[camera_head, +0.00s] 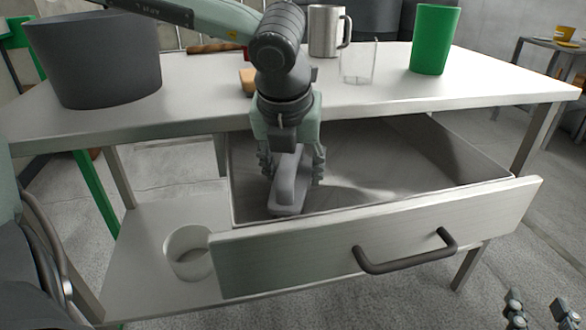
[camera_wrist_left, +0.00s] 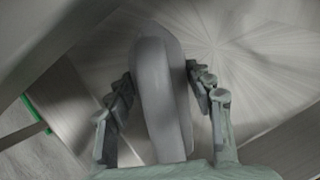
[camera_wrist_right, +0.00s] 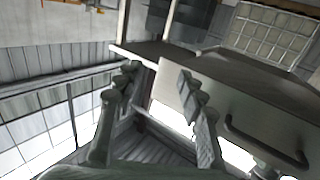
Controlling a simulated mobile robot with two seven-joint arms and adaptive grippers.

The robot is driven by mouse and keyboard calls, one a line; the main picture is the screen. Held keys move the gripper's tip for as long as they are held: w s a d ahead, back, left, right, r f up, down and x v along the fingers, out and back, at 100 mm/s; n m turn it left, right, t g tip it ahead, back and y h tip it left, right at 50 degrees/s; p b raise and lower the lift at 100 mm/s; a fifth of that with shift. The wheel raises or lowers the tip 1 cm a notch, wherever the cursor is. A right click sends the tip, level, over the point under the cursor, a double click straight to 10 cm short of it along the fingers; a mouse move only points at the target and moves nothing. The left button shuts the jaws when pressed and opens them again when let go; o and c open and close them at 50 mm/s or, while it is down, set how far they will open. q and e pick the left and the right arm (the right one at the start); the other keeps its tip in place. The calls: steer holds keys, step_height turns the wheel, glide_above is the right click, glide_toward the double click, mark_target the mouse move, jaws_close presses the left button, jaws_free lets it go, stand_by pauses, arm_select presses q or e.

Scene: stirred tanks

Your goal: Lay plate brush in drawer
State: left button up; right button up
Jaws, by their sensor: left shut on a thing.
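The drawer (camera_head: 320,252) is pulled open below the worktop, with its dark handle (camera_head: 410,260) on the front panel. My left gripper (camera_head: 291,172) points down into the left part of the drawer. It is shut on the grey plate brush (camera_head: 286,198), whose lower end is at or just above the drawer floor; contact cannot be told. The brush also shows between the fingers in the left wrist view (camera_wrist_left: 163,95). My right gripper (camera_head: 537,312) is at the bottom right, in front of the drawer. It is open and empty in the right wrist view (camera_wrist_right: 158,88).
The worktop (camera_head: 200,95) carries a dark grey bin (camera_head: 95,60), a steel mug (camera_head: 325,32), a clear beaker (camera_head: 358,62) and a green cup (camera_head: 434,40). A pale round container (camera_head: 190,252) stands on the lower shelf. The drawer's right part is empty.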

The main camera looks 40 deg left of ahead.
mark_target(289, 160)
arm_select(q)
steer(key=o, duration=1.2)
steer(key=shift+o, duration=0.2)
arm_select(e)
steer(key=shift+a+r+t, duration=0.3)
steer(key=shift+a+r, duration=0.05)
steer(key=shift+r, duration=0.4)
steer(key=shift+d, duration=0.1)
arm_select(q)
steer(key=shift+r, duration=0.35)
steer(key=p+v, duration=0.1)
steer(key=v, duration=0.9)
steer(key=shift+s+d+r, duration=0.1)
steer(key=shift+r, duration=0.05)
steer(key=shift+s+d+r, duration=0.1)
steer(key=shift+s+r, duration=0.15)
steer(key=shift+r, duration=0.25)
arm_select(e)
steer(key=d+f+g+h, duration=0.2)
steer(key=d+f+g, duration=0.1)
steer(key=f, duration=0.4)
steer(key=shift+s+d, duration=0.25)
steer(key=shift+s, duration=0.05)
